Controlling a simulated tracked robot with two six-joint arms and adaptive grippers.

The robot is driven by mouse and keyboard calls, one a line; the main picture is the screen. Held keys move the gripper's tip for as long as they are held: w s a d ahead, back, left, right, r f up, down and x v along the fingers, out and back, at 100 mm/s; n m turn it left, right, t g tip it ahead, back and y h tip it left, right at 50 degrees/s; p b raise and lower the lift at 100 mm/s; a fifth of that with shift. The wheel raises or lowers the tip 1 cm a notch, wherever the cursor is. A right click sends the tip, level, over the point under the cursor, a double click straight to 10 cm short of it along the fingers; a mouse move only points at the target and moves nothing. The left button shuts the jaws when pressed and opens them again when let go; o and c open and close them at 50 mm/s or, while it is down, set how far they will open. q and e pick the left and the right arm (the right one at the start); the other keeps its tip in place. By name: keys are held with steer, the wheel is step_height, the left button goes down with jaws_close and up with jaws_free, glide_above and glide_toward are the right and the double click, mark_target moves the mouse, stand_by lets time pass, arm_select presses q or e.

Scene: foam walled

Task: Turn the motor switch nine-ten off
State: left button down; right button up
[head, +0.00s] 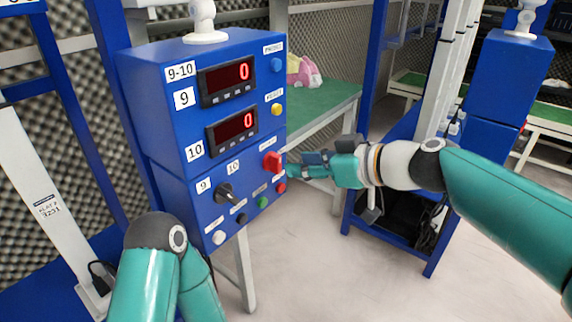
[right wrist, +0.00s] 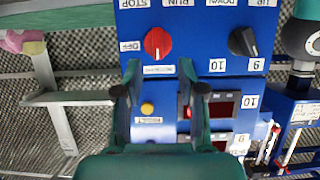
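A blue control box labelled 9-10 (head: 180,130) stands left of centre in the head view. A red rotary switch (head: 272,161) sits at the right of its lower front. In the right wrist view the red switch (right wrist: 157,43) has an OFF label to its left; its exact setting is hard to tell. My right gripper (head: 305,161) is just right of the red switch, pointing at the box. In the right wrist view its two fingers (right wrist: 160,88) are spread with nothing between them, and the switch lies beyond the tips. My left gripper is out of view.
A black rotary switch (head: 226,192), marked 9 and 10, sits left of the red one. Push buttons line the panel's bottom, including a green one (head: 262,202). Two displays read 0. A green-topped table (head: 335,98) stands behind; open floor lies in front.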

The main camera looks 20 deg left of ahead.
mark_target(279, 164)
steer(key=x, duration=0.6)
steer(key=shift+w+a+f, duration=0.1)
steer(key=shift+a, duration=0.15)
